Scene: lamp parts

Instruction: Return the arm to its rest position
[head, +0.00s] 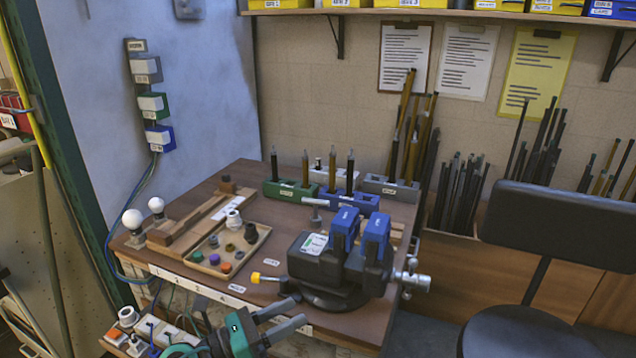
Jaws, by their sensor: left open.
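My left gripper (299,309) shows at the bottom of the head view, with its dark wrist and teal parts coming in from the lower left. Its two grey fingers are apart, point to the right, and hold nothing that I can see. In the picture it lies over the front edge of the wooden table (190,275), in front of the vise (322,270) with blue jaws. I cannot tell whether it touches the table. My right gripper is not in view.
A tray (213,271) of small coloured parts sits left of the vise. White bulbs (132,220) stand at the table's left corner. Coloured holders (290,190) with upright rods stand at the back. A dark chair (562,225) is at the right.

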